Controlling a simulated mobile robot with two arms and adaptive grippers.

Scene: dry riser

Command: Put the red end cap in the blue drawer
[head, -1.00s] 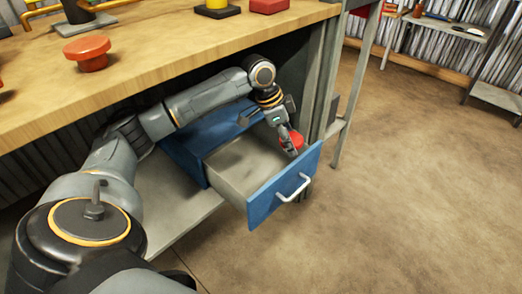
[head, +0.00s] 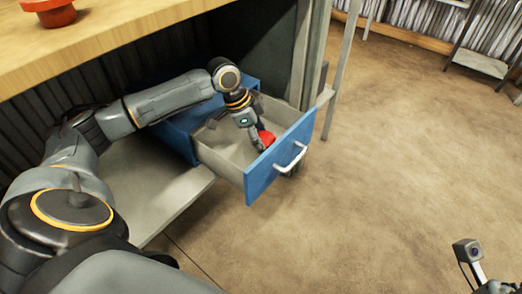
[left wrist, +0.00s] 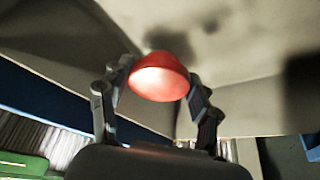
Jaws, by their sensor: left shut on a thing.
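The blue drawer (head: 258,184) is pulled open under the workbench, with a white handle on its front and a bare grey inside. My left gripper (head: 258,143) is down inside the drawer near its front panel. It is shut on the red end cap (head: 267,138). In the left wrist view the red end cap (left wrist: 159,78) sits between both fingers of the left gripper (left wrist: 155,92), with the drawer's grey inside behind it. Whether the cap touches the drawer floor I cannot tell.
The wooden workbench top (head: 150,35) overhangs the drawer, and a red round part (head: 48,10) stands on it. A grey lower shelf (head: 150,185) lies left of the drawer.

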